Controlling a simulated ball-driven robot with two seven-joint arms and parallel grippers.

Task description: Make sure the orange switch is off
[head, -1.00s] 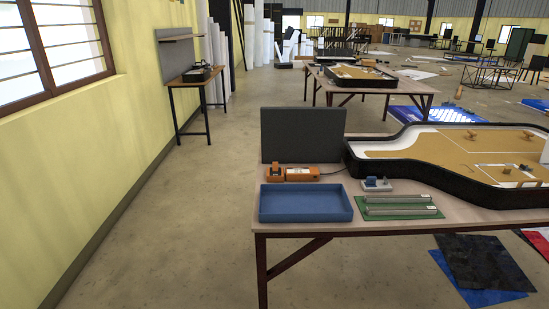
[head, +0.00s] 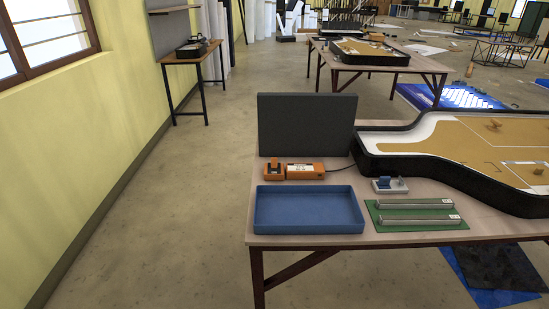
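The orange switch (head: 274,171) sits on the near table, at its left side behind the blue tray. It has an orange base with a dark blue rocker or block on top; its setting is too small to tell. An orange box (head: 305,171) with a pale label sits right beside it, with a dark cable running to the right. A smaller whitish device (head: 397,187) with a blue part stands to the right of the tray. Neither of my grippers is in view.
The blue tray (head: 308,230) is empty at the table's front left. A dark upright panel (head: 306,125) stands behind the switch. A green board (head: 416,221) with two pale bars and a black-rimmed arena (head: 385,166) lie to the right. The floor left of the table is clear.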

